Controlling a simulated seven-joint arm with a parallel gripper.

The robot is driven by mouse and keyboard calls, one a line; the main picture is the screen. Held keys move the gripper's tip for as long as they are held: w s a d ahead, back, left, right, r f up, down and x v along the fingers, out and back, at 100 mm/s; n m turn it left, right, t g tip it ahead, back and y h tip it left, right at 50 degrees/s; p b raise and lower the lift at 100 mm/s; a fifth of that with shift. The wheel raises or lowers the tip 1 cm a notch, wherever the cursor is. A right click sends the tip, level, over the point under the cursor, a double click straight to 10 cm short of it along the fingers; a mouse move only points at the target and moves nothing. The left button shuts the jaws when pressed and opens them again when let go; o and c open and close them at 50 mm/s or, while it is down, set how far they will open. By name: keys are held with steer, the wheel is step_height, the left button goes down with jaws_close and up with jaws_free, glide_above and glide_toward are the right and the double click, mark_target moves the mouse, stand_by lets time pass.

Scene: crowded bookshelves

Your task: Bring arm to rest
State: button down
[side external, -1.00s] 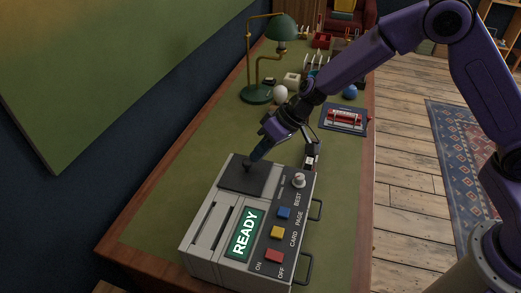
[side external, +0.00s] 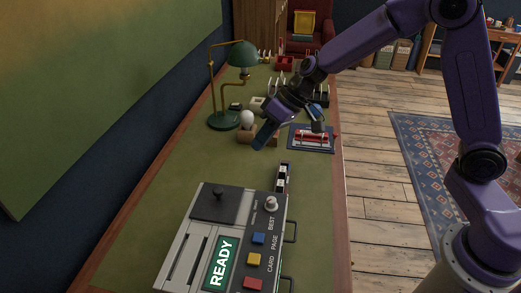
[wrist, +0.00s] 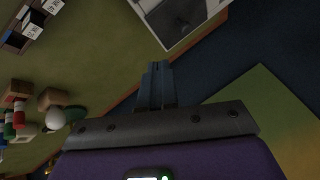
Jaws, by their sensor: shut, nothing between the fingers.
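My purple arm reaches in from the right in the side view. My gripper (side external: 264,136) hangs above the green desk top (side external: 165,168), beyond the grey machine, pointing down and to the left. Its fingers are together with nothing between them, and they touch nothing that I can see. In the wrist view the closed fingers (wrist: 155,84) show at the centre over the desk's edge.
The grey machine (side external: 225,235) with a lit READY panel stands at the front. A green lamp (side external: 223,119), a white ball (side external: 247,118) and a red item on a blue mat (side external: 311,139) lie beyond. A wooden floor (side external: 365,150) is to the right.

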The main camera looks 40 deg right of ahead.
steer(key=s+r+n+g, duration=0.2)
steer(key=s, duration=0.8)
steer(key=s+d+n+h, duration=0.3)
steer(key=s+d, duration=0.3)
steer(key=s, duration=0.4)
steer(key=s+d+n+h, duration=0.3)
steer(key=s+d, duration=0.4)
steer(key=s, duration=0.4)
steer(key=shift+s+d+r, duration=0.2)
steer(key=shift+r, duration=0.05)
